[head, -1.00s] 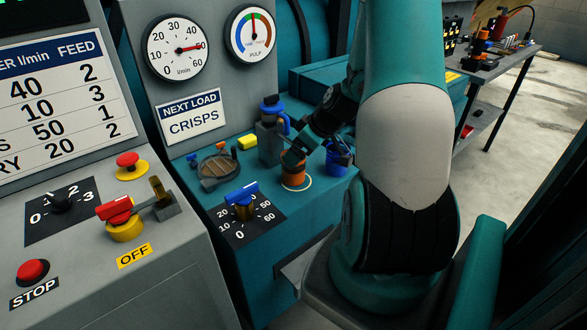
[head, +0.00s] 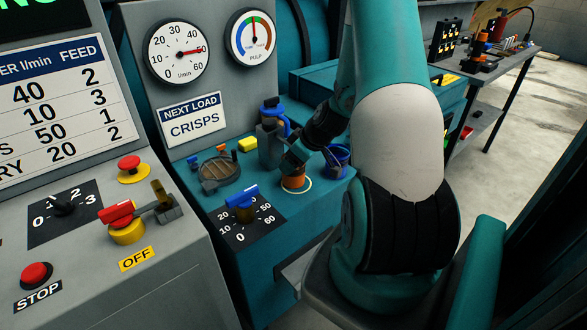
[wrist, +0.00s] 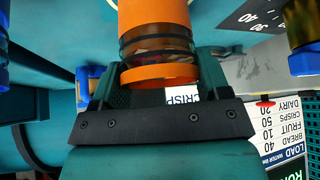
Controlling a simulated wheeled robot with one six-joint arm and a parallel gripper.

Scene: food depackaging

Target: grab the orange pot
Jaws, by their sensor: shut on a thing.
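The orange pot (head: 294,182) stands on the teal counter, within a pale ring marking, in the head view. In the wrist view the orange pot (wrist: 154,14) shows a clear band with brownish contents between orange parts. My gripper (head: 293,160) comes down over the pot's top from the upper right. In the wrist view my gripper (wrist: 158,80) has a dark finger on each side of the pot and is shut on it. The fingers hide part of the pot's upper end in the head view.
A blue container (head: 337,158) stands close to the right of the pot. A grey fixture with a blue top (head: 271,122) stands behind it. A blue-handled dial (head: 241,200) and a round grate (head: 219,170) lie to the left. The counter front is clear.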

